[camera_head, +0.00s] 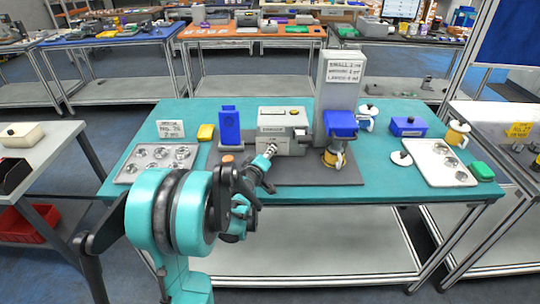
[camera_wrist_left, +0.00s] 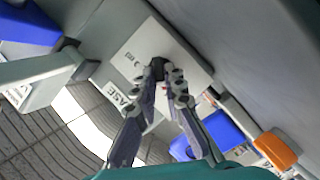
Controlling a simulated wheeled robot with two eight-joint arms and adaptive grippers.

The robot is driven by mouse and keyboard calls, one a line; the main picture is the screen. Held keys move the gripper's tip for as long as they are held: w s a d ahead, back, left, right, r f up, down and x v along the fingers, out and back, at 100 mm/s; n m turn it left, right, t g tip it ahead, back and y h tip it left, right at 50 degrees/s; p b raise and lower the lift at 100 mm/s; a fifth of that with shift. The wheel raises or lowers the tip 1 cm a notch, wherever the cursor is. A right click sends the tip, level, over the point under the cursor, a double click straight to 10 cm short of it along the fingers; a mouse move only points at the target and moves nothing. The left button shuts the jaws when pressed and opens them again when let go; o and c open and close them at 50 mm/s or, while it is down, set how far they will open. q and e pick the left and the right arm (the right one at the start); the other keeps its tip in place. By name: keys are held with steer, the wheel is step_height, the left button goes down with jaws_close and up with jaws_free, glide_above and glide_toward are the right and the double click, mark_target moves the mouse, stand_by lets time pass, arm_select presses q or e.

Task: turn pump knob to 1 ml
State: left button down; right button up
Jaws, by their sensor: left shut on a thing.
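My left gripper (camera_head: 270,150) reaches the front left of a grey boxy machine (camera_head: 284,118) in the middle of the teal table. In the left wrist view its fingers (camera_wrist_left: 164,72) are shut on a small black knob (camera_wrist_left: 157,63), which stands out from a pale grey panel (camera_wrist_left: 132,50). The panel carries small dark markings and a partly covered label. The fingertips hide part of the knob, so I cannot read its setting. In the head view the gripper hides the knob. My right gripper is not in view.
A tall grey tower (camera_head: 342,85) with a printed size sign stands right of the machine, with a blue part (camera_head: 340,122) and a yellow-banded jar (camera_head: 335,158) before it. A blue stand (camera_head: 229,130) is on the left. Metal trays with round wells lie at both table ends.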

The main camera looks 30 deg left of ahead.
arm_select(q)
steer(key=shift+n+h, duration=0.3)
stand_by(0.4)
steer(key=c, duration=1.6)
jaws_free()
steer(key=v, duration=1.2)
steer(key=shift+f, duration=0.25)
